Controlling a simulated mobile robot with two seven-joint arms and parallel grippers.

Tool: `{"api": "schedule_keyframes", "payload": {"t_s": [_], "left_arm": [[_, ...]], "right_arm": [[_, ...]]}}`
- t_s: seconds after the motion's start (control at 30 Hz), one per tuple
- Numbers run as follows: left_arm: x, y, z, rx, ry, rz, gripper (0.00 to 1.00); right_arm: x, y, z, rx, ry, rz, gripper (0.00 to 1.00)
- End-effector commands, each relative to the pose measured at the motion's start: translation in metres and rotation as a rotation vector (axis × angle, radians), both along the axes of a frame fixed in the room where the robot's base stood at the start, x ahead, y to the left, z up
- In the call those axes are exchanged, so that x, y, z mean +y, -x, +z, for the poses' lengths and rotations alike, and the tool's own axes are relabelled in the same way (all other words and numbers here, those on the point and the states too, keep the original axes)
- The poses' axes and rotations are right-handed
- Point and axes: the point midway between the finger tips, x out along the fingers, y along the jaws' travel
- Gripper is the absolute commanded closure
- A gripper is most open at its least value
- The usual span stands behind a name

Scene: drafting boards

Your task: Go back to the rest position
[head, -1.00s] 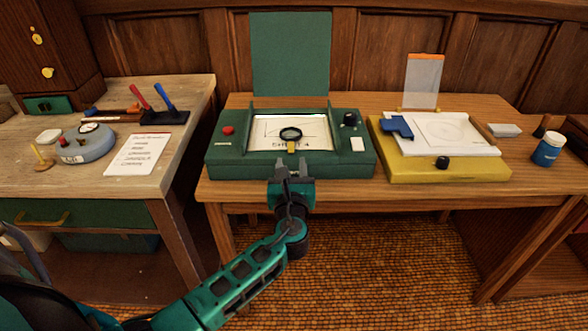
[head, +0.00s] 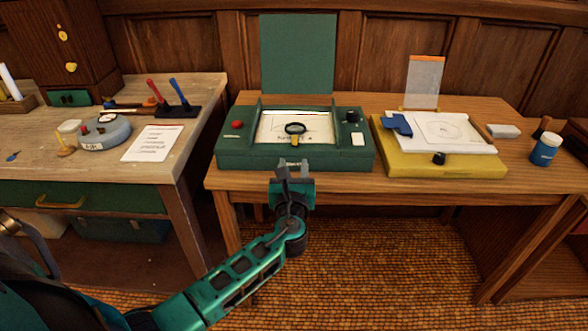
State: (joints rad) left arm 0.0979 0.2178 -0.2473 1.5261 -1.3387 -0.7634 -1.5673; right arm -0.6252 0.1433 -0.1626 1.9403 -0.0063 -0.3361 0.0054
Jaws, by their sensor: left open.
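My left gripper (head: 295,169) is open and empty in front of the green drafting box, just below its front edge in the head view. Its arm comes in from the lower left over the floor. The green drafting box (head: 232,153) stands with its lid (head: 298,55) raised, on the wooden table (head: 400,188). A magnifier (head: 295,129) with a yellow handle lies on the sheet in the box, apart from the gripper. My right gripper is not in view.
A yellow board (head: 460,165) with a paper and a blue piece is to the right. A blue jar (head: 545,149) stands near the right end. On the left, a desk (head: 100,169) holds a grey round device (head: 105,134), a note (head: 152,143) and red and blue handled tools. The floor in front is clear.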

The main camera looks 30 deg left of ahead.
Motion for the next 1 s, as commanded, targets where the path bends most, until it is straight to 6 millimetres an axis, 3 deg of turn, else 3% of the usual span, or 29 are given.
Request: {"api": "schedule_keyframes", "payload": {"t_s": [0.4,0.53,0.67,0.8,0.9,1.0], "left_arm": [[0.000,0.000,-0.001,0.000,0.004,-0.001,0.57],[-0.006,0.010,-0.018,-0.003,0.128,-0.018,0.57],[-0.024,0.041,-0.064,-0.024,0.525,-0.039,0.57],[-0.057,0.093,-0.116,-0.076,1.145,0.023,0.57],[-0.084,0.133,-0.140,-0.132,1.592,0.138,0.57],[-0.107,0.170,-0.151,-0.208,2.004,0.304,0.57]], "right_arm": [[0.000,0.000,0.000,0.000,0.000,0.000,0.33],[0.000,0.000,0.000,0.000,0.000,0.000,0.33],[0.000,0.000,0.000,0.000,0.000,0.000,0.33],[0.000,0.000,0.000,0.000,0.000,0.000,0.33],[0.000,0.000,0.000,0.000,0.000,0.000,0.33],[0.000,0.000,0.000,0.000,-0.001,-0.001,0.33]]}}
